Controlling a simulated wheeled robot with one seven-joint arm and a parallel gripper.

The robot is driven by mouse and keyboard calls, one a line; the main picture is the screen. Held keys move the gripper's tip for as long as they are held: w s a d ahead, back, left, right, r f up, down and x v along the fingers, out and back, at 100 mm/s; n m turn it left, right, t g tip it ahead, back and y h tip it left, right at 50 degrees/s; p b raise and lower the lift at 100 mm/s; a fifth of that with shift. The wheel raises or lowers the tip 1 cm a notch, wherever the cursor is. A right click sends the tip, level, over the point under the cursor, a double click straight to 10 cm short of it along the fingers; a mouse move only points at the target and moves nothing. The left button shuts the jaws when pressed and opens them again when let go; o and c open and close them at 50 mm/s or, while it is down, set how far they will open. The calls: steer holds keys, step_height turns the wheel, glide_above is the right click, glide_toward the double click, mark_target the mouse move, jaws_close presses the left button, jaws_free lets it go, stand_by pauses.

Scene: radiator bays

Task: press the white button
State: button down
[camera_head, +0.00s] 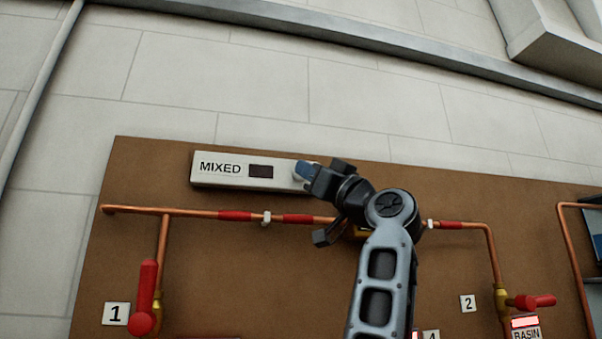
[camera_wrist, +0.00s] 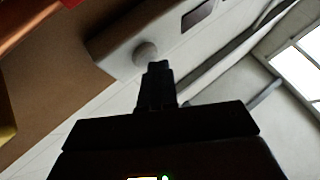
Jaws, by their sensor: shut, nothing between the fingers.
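The white button (camera_wrist: 146,53) is a round knob on the pale "MIXED" panel (camera_head: 216,178). In the wrist view it stands just beyond my fingertips, a little to their left. In the head view my gripper (camera_head: 309,170) covers most of the panel's right end, and only a pale edge of the button shows there. My gripper, also in the wrist view (camera_wrist: 158,67), is shut and empty, with its fingertips pointing at the panel close to the button. I cannot tell whether they touch it.
The panel is mounted on a brown board (camera_head: 230,280). A copper pipe (camera_head: 190,212) with red bands runs below it, partly behind my arm. A red-handled valve (camera_head: 146,300) is at lower left, another (camera_head: 535,301) at lower right. Bare wall lies above the board.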

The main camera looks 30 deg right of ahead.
steer(key=shift+s+a, duration=0.2)
steer(key=shift+s, duration=0.55)
steer(key=shift+s+a+b, duration=0.15)
steer(key=shift+s+a, duration=0.05)
steer(key=shift+s, duration=0.6)
steer(key=shift+s+a+b, duration=0.1)
steer(key=shift+s+a, duration=0.15)
steer(key=shift+s, duration=0.6)
steer(key=shift+s+a+b, duration=0.15)
steer(key=shift+s+a, duration=0.05)
steer(key=shift+s, duration=0.6)
